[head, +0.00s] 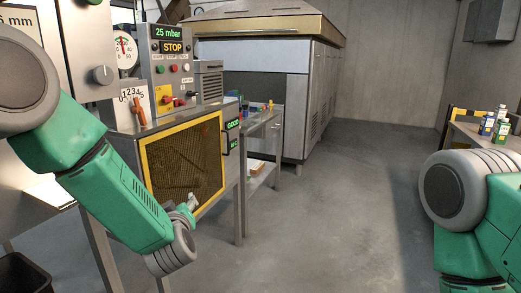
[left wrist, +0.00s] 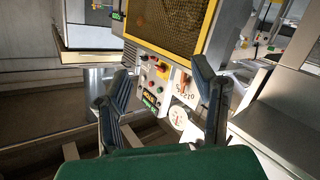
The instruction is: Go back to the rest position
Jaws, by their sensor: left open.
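My left gripper (head: 188,205) hangs at the end of my green left arm, in front of the lower right part of a yellow-framed mesh panel (head: 183,165). It looks small and partly hidden by my wrist in the head view. In the left wrist view its two dark fingers stand wide apart (left wrist: 160,75) with nothing between them. Beyond the fingers, that view shows a control panel (left wrist: 155,85) and the mesh panel (left wrist: 172,18). My right arm comes in at the right edge of the head view; its gripper is out of frame.
A machine with a gauge (head: 124,50), a lit STOP display (head: 172,47) and an orange lever (head: 139,110) stands at left. A side table (head: 262,118) holds small items. A large oven-like machine (head: 265,85) stands behind. Another table (head: 468,128) carries cartons (head: 487,124). The middle floor is clear.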

